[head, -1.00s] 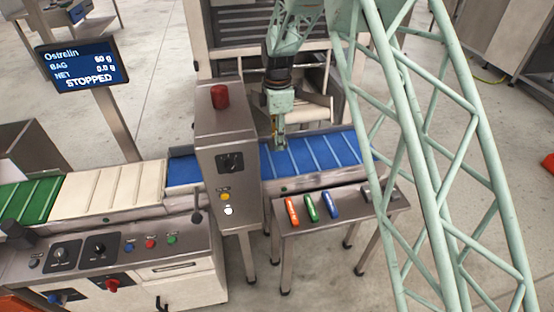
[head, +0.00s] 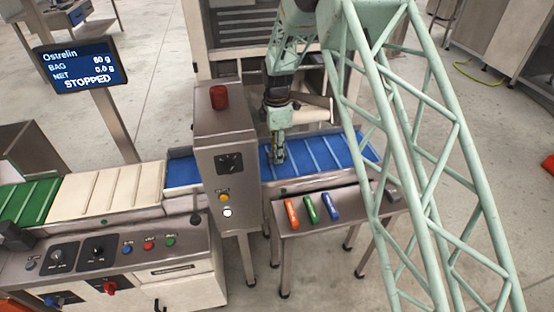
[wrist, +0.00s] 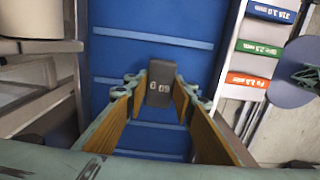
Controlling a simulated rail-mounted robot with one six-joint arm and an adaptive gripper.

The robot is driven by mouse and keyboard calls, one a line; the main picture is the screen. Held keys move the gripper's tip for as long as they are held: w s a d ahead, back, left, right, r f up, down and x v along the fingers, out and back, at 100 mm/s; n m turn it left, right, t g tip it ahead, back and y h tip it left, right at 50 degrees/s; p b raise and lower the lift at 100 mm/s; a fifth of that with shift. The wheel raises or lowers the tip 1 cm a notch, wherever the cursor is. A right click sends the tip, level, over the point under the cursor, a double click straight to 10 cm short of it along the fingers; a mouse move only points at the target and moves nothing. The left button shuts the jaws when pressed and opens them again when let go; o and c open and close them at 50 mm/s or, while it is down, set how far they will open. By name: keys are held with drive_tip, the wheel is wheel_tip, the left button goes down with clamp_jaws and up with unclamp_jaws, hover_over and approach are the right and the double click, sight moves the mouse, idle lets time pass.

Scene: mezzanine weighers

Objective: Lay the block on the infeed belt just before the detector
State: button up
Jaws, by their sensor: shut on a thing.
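A dark grey block (wrist: 160,84) with pale lettering sits between the fingertips in the wrist view. My gripper (wrist: 160,92) is shut on it, one finger on each side. In the head view my gripper (head: 278,160) points down over the blue infeed belt (head: 320,153), close to the detector; the block cannot be made out there. The detector (head: 225,145) is a steel cabinet with a red beacon, just left of my gripper. The belt's slats also show under the block in the wrist view (wrist: 150,20). I cannot tell whether the block touches the belt.
A steel stand (head: 305,222) in front of the belt holds orange (head: 292,213), green (head: 311,209) and blue (head: 331,206) sticks. A screen (head: 82,65) reads STOPPED. A control panel (head: 110,250) stands at the front left. The belt right of my gripper is clear.

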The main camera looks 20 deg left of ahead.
drive_tip(key=shift+f, duration=1.55)
drive_tip(key=shift+f+b, duration=0.15)
drive_tip(key=shift+b, duration=0.15)
drive_tip(key=o, duration=0.8)
drive_tip(key=shift+o, duration=0.2)
drive_tip(key=shift+r+p, duration=1)
drive_tip(key=shift+r, duration=5.15)
